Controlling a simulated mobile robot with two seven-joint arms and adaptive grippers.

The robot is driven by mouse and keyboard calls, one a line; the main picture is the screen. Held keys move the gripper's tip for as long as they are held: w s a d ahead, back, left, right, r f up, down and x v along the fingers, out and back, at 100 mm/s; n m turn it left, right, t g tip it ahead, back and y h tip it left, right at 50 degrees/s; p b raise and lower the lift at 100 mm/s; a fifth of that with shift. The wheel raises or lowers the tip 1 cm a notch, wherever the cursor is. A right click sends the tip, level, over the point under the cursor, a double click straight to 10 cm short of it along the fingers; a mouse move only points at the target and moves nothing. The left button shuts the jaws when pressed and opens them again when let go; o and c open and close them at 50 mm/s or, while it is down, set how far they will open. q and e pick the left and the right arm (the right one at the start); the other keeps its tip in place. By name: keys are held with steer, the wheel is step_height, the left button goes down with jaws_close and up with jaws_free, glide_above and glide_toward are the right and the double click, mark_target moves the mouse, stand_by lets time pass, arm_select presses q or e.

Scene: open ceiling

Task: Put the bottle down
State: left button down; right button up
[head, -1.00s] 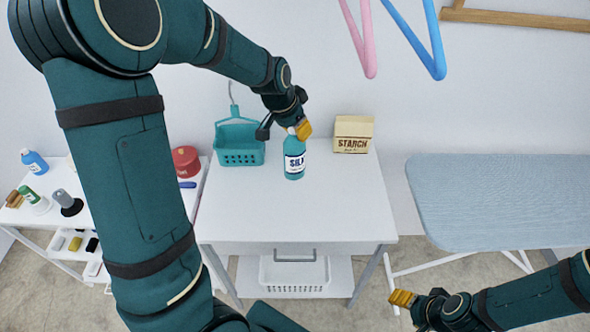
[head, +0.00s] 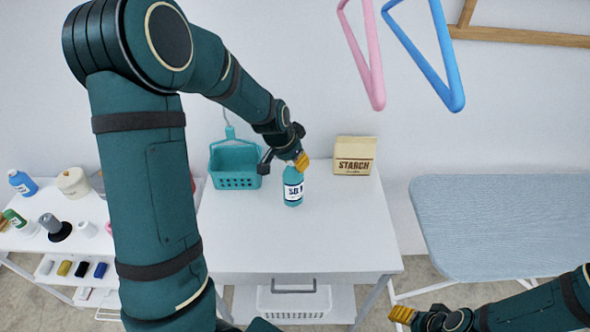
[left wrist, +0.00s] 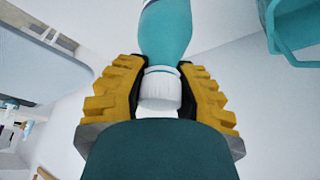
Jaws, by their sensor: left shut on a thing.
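A teal bottle (head: 293,190) with a white label and white cap is upright over the white table (head: 300,240), between a teal basket and a starch box. I cannot tell if its base touches the tabletop. My left gripper (head: 301,161) is shut on the bottle at its cap. In the left wrist view the yellow fingers (left wrist: 160,92) close on both sides of the white cap (left wrist: 159,88), with the teal body (left wrist: 165,30) beyond. My right gripper (head: 402,314) is at the lower right, away from the bottle; its opening is unclear.
The teal basket (head: 235,166) stands left of the bottle and the starch box (head: 354,156) behind right. The front of the tabletop is clear. An ironing board (head: 500,220) is at right, and a shelf with several small items (head: 60,230) at left.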

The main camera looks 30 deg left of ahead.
mark_target(293, 180)
arm_select(q)
steer(key=shift+f, duration=1.45)
steer(key=shift+b, duration=0.3)
steer(key=shift+f, duration=0.2)
steer(key=c, duration=0.8)
jaws_free()
steer(key=shift+r, duration=0.1)
